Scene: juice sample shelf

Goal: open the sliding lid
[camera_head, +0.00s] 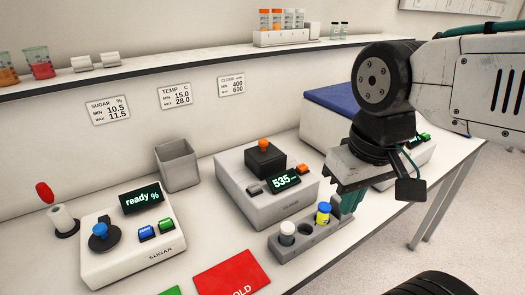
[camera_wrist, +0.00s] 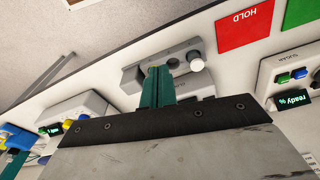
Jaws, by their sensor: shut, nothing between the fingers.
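A white box with a flat blue top (camera_head: 345,100) stands at the back right in the head view. The top covers the box, and my arm hides part of its right side. The grey device reading 535 (camera_head: 268,185) carries a black block with an orange knob (camera_head: 264,155). I cannot tell which of these is the sliding lid. My gripper (camera_head: 350,203) is shut and empty, pointing down near the right end of the grey vial rack, apart from both lids. In the wrist view its teal fingers (camera_wrist: 157,85) are together, over part of the rack.
The grey rack (camera_head: 290,252) holds a white-capped vial (camera_head: 287,233) and a blue-capped yellow vial (camera_head: 323,213). The sugar device (camera_head: 140,245) stands at left, beside a grey bin (camera_head: 178,165). A red HOLD mat (camera_head: 232,280) lies in front. A shelf (camera_head: 200,62) runs behind.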

